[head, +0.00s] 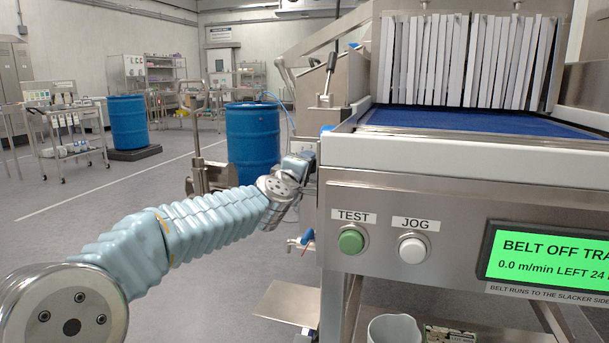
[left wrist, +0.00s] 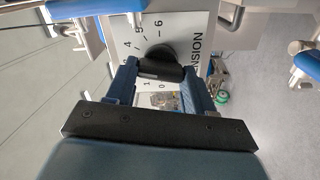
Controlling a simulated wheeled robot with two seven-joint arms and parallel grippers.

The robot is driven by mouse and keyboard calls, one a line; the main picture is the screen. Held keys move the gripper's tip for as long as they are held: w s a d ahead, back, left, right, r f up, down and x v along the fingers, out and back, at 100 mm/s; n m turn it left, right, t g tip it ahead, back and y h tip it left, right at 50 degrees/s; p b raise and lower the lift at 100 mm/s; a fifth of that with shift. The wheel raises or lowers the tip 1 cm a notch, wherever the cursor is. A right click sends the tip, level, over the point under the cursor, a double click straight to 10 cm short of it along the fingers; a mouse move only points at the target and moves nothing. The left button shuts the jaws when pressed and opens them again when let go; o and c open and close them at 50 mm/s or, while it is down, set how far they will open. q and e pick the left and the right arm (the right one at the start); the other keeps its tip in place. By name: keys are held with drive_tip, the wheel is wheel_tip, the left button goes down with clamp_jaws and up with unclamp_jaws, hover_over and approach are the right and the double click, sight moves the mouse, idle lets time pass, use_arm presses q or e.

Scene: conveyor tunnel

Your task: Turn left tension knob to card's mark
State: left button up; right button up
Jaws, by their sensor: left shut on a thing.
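The black tension knob (left wrist: 162,50) sits on a white dial plate (left wrist: 198,30) marked with numbers and the word TENSION, in the left wrist view. Figures 4, 5 and 6 show above the fingers and 1 and 0 between them. My left gripper (left wrist: 160,75) is shut on the knob, one finger on each side. The knob's pointer cannot be made out. In the head view my left gripper (head: 302,163) reaches the machine's left side, and the knob is hidden there. My right gripper is out of view.
The conveyor's steel front panel (head: 400,200) carries a green TEST button (head: 351,240), a white JOG button (head: 412,248) and a green display (head: 550,255) reading "0.0 m/min LEFT 24". A blue drum (head: 252,140) stands behind my left arm. A grey cup (head: 394,330) is below the panel.

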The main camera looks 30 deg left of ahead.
use_arm(q)
drive_tip(key=shift+f+n+b, duration=0.15)
drive_tip(key=shift+n+b, duration=0.2)
drive_tip(key=shift+n, duration=0.85)
drive_tip(key=o, duration=1)
drive_tip(key=shift+o, duration=0.2)
drive_tip(key=v, duration=1.4)
drive_tip(key=shift+p, duration=0.3)
drive_tip(key=shift+w, duration=0.1)
